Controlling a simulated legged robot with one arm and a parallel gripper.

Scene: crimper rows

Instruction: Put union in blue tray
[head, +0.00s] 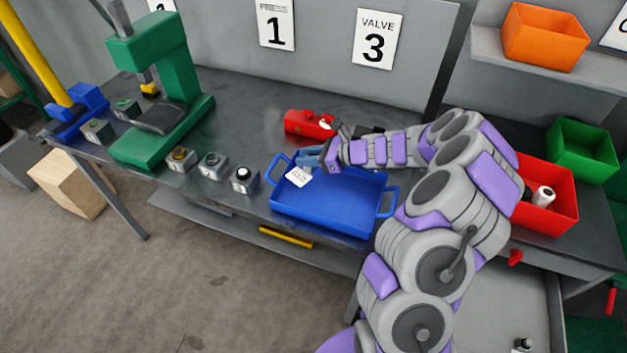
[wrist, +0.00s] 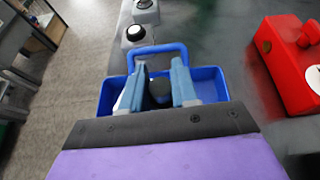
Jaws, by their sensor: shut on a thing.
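The blue tray (head: 335,215) lies on the grey bench, and its far handle and rim (wrist: 208,75) show in the wrist view. My gripper (head: 306,158) is over the tray's back left corner. In the wrist view its two blue-grey fingers (wrist: 158,88) are shut on a dark, rounded piece (wrist: 160,92), which I take to be the union.
A red device (head: 308,123) stands behind the tray. Several small button boxes (head: 243,179) and a green press (head: 160,95) stand left. A red bin (head: 548,215) holding parts is right. The tray's middle is empty.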

